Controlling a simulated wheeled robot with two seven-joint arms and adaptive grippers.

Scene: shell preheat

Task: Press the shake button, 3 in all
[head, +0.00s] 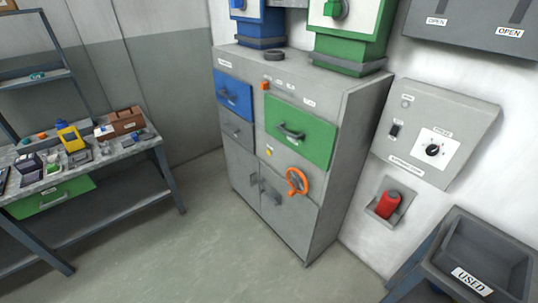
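A grey cabinet (349,130) stands in the middle of the head view. A small orange block or button (264,86) sits on its upper front, between the blue drawer (234,97) and the green drawer (300,132). A small yellow tag or button (269,151) is lower on the front. The labels nearby are too small to read, so I cannot tell which one is the shake button. An orange handwheel (297,181) is on the lower front. Neither of my grippers is in view.
A workbench (150,145) with several small items stands at the left. A grey control panel (433,130) with a dial and a red cylinder (387,204) are on the right wall. A bin marked USED (500,240) is at bottom right. The floor (190,250) before the cabinet is clear.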

